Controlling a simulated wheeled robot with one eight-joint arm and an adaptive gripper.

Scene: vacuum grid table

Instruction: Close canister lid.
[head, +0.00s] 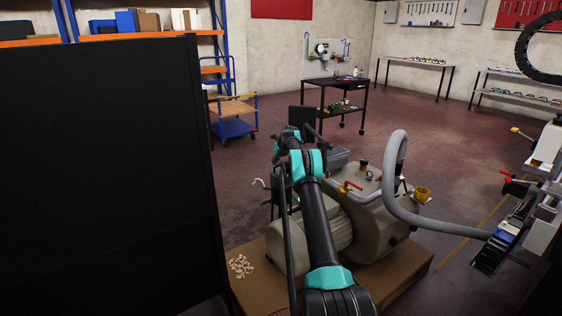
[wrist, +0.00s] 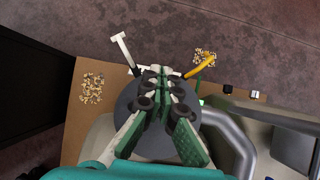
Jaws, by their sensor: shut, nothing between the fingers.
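In the wrist view my gripper (wrist: 162,75) is shut, with its fingers together and nothing between them. Directly behind the fingers is a round dark grey top (wrist: 127,103), which looks like the canister lid. The fingers hide its middle, and I cannot tell whether they touch it or whether it sits fully closed. A white T-shaped handle (wrist: 124,48) and a yellow handle (wrist: 201,67) stick out beyond its far edge. In the head view my arm hides most of the canister, and the gripper's fingertips cannot be made out.
The grey pump machine (head: 385,222) stands on a brown base (head: 412,268), with a thick grey hose (head: 397,180) arching to the right. Small pale pieces (head: 241,266) lie on the base's left. A tall black panel (head: 100,180) blocks the left. Open floor lies behind.

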